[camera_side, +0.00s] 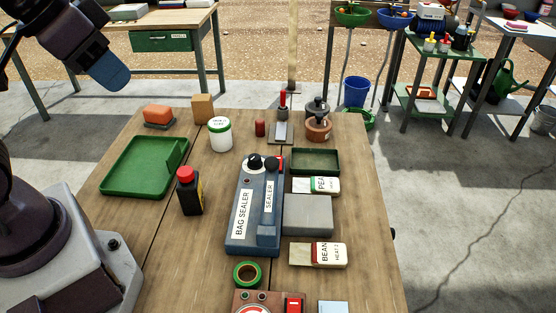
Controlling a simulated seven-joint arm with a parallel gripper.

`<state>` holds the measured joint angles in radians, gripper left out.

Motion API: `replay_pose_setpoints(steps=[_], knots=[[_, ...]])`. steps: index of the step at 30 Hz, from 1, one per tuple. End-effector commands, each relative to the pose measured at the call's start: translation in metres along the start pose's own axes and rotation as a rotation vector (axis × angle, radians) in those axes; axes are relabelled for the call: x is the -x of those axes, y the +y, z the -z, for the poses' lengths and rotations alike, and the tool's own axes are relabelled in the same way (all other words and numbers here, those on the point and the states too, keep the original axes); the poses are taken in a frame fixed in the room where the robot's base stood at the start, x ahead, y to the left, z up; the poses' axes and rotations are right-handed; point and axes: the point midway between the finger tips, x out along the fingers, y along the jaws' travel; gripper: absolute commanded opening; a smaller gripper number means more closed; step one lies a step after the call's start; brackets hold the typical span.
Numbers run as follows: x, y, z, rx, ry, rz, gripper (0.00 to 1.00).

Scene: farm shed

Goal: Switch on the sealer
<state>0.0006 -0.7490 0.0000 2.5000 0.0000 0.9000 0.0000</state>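The bag sealer (236,232) is a long blue-grey box near the middle of the wooden table. White labels on its top read "BAG SEALER" and "SEALER". Whether the sealer is on or off cannot be told. A part of my arm with a blue end shows at the top left, well away from the sealer. No gripper fingers show.
A panel with a red switch (293,305) is cut off at the bottom edge. A green tape roll (247,274), dark bottle (190,196) and seed packets (318,254) surround the sealer. A green tray (130,184) lies left. Bare wood shows at front left.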

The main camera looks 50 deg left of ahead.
Motion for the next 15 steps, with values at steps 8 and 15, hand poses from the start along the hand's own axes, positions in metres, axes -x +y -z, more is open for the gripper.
replay_pose_setpoints(steps=[8,15], knots=[[-0.028,0.003,0.004,-0.017,-0.142,-0.002,0.0],[-0.07,0.006,0.038,-0.098,-0.285,0.01,0.0]])
